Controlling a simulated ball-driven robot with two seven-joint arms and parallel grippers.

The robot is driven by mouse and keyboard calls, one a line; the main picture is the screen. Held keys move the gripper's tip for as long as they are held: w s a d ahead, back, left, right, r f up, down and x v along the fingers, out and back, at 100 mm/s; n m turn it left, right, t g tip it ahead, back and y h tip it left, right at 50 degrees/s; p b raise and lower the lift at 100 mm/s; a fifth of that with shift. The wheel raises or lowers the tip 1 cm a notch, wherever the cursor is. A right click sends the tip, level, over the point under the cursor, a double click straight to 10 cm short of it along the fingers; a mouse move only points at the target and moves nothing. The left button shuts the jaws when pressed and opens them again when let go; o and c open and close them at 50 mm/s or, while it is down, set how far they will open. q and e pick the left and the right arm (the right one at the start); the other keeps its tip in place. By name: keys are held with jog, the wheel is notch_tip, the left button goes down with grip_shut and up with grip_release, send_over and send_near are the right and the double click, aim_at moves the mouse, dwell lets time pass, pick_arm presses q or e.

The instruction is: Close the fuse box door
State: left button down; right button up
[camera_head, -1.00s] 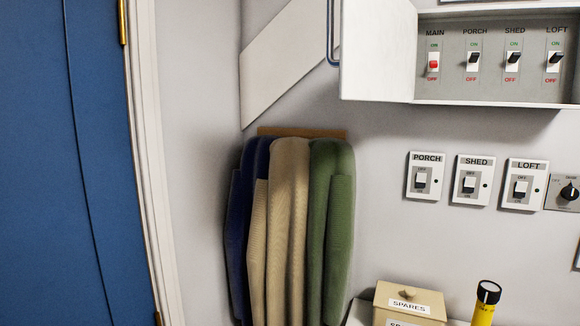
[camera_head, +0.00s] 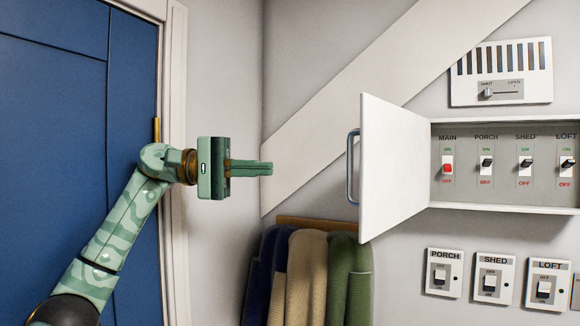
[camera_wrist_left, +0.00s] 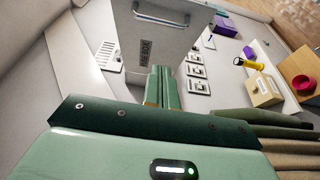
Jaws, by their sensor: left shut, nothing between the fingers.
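The fuse box door (camera_head: 393,165) is white and stands open, swung out from the left side of the fuse box (camera_head: 505,207). A blue-grey bar handle (camera_head: 352,167) is on its outer face near the free edge. Inside the box is a row of labelled switches. My green left gripper (camera_head: 268,168) is shut and empty, to the left of the handle and apart from it in the picture. In the left wrist view the shut fingers (camera_wrist_left: 160,86) point toward the door's labelled outer face (camera_wrist_left: 155,45). My right gripper is not in view.
Coats (camera_head: 308,275) hang below and left of the door. Switches labelled PORCH (camera_head: 443,272), SHED and LOFT sit under the box. A vent (camera_head: 501,72) is above it. A blue door (camera_head: 60,150) is at the left. The wrist view shows a yellow torch (camera_wrist_left: 250,64) and a spares box (camera_wrist_left: 263,90).

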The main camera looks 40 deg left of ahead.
pick_arm(q)
jog(key=s+d+p+x, duration=0.1)
jog(key=s+p+x, duration=0.1)
jog(key=x, duration=1)
jog(key=shift+d+p, duration=0.2)
jog(key=shift+p, duration=0.45)
